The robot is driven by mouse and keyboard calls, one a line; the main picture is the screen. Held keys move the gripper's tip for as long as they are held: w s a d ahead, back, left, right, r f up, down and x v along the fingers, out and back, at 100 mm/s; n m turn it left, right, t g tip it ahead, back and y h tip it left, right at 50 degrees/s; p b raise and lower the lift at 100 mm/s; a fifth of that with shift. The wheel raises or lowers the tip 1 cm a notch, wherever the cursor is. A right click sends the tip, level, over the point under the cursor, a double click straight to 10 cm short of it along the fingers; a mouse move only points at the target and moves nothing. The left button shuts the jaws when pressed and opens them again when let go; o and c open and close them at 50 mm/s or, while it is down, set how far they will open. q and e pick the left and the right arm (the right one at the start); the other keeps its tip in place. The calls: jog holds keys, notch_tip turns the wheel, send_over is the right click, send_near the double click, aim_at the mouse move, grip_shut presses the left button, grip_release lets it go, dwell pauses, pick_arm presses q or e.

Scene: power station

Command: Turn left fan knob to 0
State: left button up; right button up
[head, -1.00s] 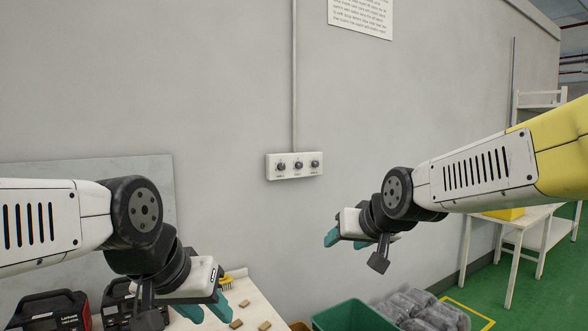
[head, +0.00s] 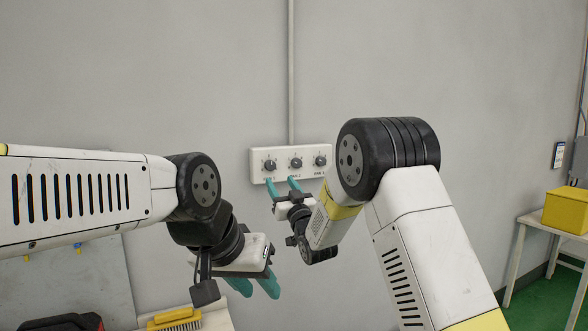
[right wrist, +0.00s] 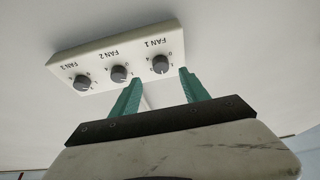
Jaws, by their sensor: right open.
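The white fan panel (head: 310,151) is on the wall in the head view, with three dark knobs in a row. The left fan knob (head: 270,165) is at its left end. In the upside-down right wrist view it is the knob (right wrist: 160,64) labelled FAN 1, at the right end. Its exact setting is too small to read. My right gripper (head: 281,184) is open and empty, with its teal fingertips just below the panel. In the wrist view its finger gap (right wrist: 160,82) faces the FAN 1 knob, apart from it. My left gripper (head: 256,286) is open and empty, lower down.
The middle knob (head: 295,162) is close beside the left one, and the right knob (head: 320,160) is beyond it. A conduit (head: 291,70) runs up from the panel. A yellow-backed brush (head: 175,319) lies at the bottom left. A yellow bin (head: 566,210) stands on a table at right.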

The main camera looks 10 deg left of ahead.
aim_at(272, 168)
jog(key=x, duration=0.7)
jog(key=shift+w+a+r, duration=0.15)
jog(key=shift+a, duration=0.05)
grip_shut()
